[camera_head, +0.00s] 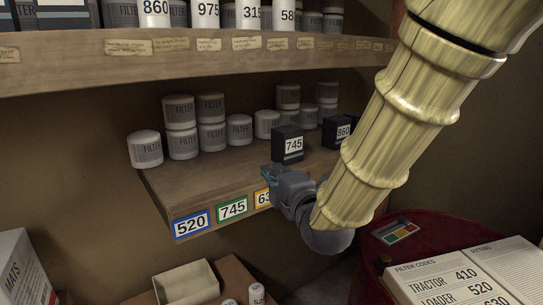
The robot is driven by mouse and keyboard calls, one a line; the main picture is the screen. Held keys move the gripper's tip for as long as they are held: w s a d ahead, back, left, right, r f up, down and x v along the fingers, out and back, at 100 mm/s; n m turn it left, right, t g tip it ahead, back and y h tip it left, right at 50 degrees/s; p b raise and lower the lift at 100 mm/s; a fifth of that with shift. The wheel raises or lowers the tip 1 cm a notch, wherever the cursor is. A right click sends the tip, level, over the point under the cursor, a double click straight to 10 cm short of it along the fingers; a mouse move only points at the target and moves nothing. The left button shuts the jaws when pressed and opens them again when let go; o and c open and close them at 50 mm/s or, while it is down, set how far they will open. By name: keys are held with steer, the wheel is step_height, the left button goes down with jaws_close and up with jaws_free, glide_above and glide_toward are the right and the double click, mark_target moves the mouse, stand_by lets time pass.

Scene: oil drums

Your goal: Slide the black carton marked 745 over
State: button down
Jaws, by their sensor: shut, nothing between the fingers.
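The black carton marked 745 (288,144) stands upright on the lower wooden shelf (205,178), a little back from its front edge. My gripper (270,175) is at the shelf's front edge, below and slightly left of the carton in the picture. It is shut and holds nothing. There appears to be a gap between the fingertips and the carton, but the depth is hard to judge. A green-framed 745 label (232,208) is on the shelf edge, left of my gripper. A yellow-framed label (263,197) beside it is partly hidden by my gripper.
A black carton marked 860 (337,132) stands to the right, partly behind my arm. Several grey filter cans (211,136) stand behind and left. A blue-framed 520 label (191,224) marks the shelf's left end. The front left of the shelf is bare. An open book (455,275) lies lower right.

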mark_target(272, 153)
steer(key=p+x, duration=0.3)
steer(key=x, duration=0.7)
steer(key=shift+r, duration=0.2)
steer(key=shift+w+d+p, duration=0.65)
steer(key=shift+w+d, duration=0.1)
steer(key=shift+d, duration=0.35)
steer(key=shift+w+d+f, duration=0.1)
steer(key=shift+w+d, duration=0.3)
steer(key=shift+d, duration=0.1)
steer(key=shift+d, duration=0.1)
